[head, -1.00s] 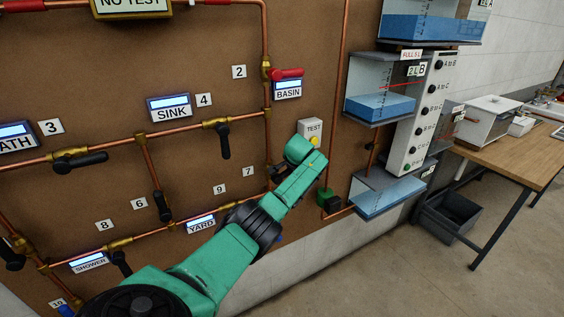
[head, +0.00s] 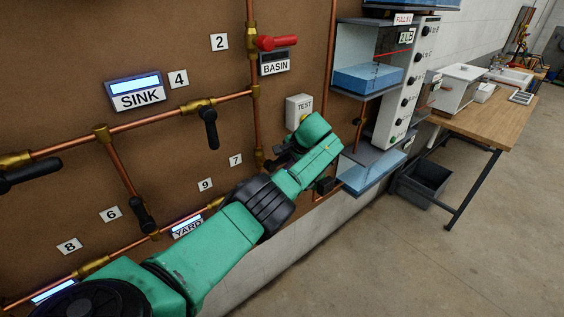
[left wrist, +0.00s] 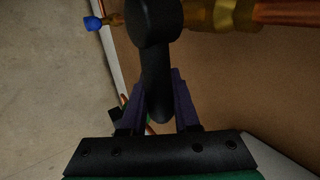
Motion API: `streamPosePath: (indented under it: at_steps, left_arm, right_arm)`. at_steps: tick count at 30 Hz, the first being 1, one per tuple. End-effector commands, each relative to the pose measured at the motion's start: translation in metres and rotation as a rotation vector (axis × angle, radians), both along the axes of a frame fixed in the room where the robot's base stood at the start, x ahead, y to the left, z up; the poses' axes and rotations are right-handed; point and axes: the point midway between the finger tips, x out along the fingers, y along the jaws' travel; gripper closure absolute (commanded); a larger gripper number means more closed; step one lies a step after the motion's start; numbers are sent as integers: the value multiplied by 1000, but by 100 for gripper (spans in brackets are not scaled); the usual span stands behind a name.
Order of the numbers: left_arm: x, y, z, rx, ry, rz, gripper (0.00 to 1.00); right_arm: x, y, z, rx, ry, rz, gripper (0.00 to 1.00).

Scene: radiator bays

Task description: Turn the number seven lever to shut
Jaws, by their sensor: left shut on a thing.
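The number seven label (head: 236,160) is on the brown board, left of a vertical copper pipe. The lever beside it is mostly hidden by my left gripper (head: 275,160) in the head view. In the left wrist view a black lever (left wrist: 154,25) sits between the two fingers of my left gripper (left wrist: 158,98), which is shut on its handle. The handle appears to lie across the copper pipe (left wrist: 285,12) and brass valve body (left wrist: 225,14). My right gripper is not in view.
A red lever (head: 278,42) is above the dark BASIN display (head: 275,62). The TEST box (head: 298,108) is just above my wrist. Black levers (head: 209,128) sit at other valves. Glass tanks (head: 368,75) and a wooden bench (head: 485,125) stand right. A blue-tipped fitting (left wrist: 93,23) is near the valve.

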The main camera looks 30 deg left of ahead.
Motion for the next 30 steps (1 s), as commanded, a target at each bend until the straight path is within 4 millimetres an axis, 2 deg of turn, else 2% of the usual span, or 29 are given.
streamPosePath:
  at_steps: [3, 4, 6, 15, 19, 24, 30]
  left_arm:
    - [-3, 1, -4, -2, 10, 3, 100]
    - [-3, 1, -4, -3, 11, 4, 63]
    - [-2, 1, -4, -2, 10, 3, 40]
    - [-1, 0, -1, -2, 5, 1, 40]
    - [-1, -5, 7, -2, 4, -3, 40]
    - [-5, -18, 30, -2, 1, -1, 40]
    - [-12, -46, 67, -3, -1, -1, 40]
  right_arm:
    - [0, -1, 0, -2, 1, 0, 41]
    - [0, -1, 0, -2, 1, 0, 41]
    - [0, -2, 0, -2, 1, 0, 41]
    - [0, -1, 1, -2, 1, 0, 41]
    - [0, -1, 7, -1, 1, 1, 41]
    - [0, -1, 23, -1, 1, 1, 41]
    - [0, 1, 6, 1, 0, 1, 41]
